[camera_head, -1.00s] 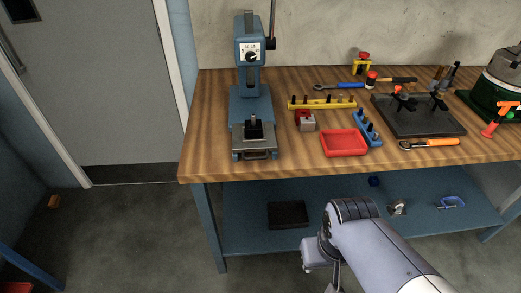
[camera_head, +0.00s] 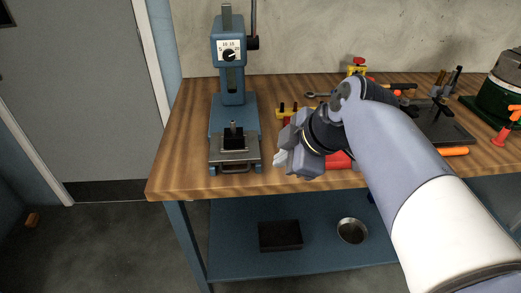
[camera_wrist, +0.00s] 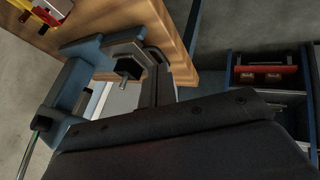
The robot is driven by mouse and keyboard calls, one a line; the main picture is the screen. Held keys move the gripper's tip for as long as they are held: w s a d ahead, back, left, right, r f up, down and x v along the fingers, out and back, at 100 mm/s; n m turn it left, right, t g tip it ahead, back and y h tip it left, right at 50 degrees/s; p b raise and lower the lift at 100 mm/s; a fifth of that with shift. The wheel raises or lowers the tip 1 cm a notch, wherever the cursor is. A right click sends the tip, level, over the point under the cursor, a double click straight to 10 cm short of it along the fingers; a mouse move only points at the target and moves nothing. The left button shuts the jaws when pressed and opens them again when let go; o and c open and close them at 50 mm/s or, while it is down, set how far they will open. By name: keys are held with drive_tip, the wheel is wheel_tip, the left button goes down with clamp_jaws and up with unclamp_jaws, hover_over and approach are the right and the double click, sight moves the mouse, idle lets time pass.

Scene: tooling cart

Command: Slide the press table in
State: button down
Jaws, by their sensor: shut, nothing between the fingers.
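The blue arbor press (camera_head: 231,55) stands at the left end of the wooden bench. Its grey press table (camera_head: 222,155) sits out at the front of the blue base, with a black block and upright pin (camera_head: 234,135) on it and a bar handle (camera_head: 236,168) on its front edge. My gripper (camera_head: 279,160) is shut and empty, just right of the press table, with a small gap visible. In the wrist view the press (camera_wrist: 68,88) and the dark block (camera_wrist: 124,66) show sideways; my gripper's dark body fills the bottom, and contact is unclear.
Right of the press, my arm partly hides a yellow rack (camera_head: 284,112) and a red tray (camera_head: 340,161). A black plate fixture (camera_head: 445,128) and an orange-handled tool lie farther right. The lower shelf (camera_head: 225,255) holds a black box and a round pan. Bench left of the press is clear.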

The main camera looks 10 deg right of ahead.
sight(256, 131)
drive_tip(key=x, duration=0.3)
drive_tip(key=w+x, duration=0.1)
drive_tip(key=x, duration=0.3)
drive_tip(key=r+x, duration=0.1)
drive_tip(key=x, duration=0.3)
drive_tip(key=shift+w+d, duration=0.15)
drive_tip(key=shift+w, duration=1.1)
drive_tip(key=w, duration=1.4)
drive_tip(key=shift+w+d, duration=0.3)
drive_tip(key=shift+w, duration=0.05)
drive_tip(key=shift+f, duration=0.1)
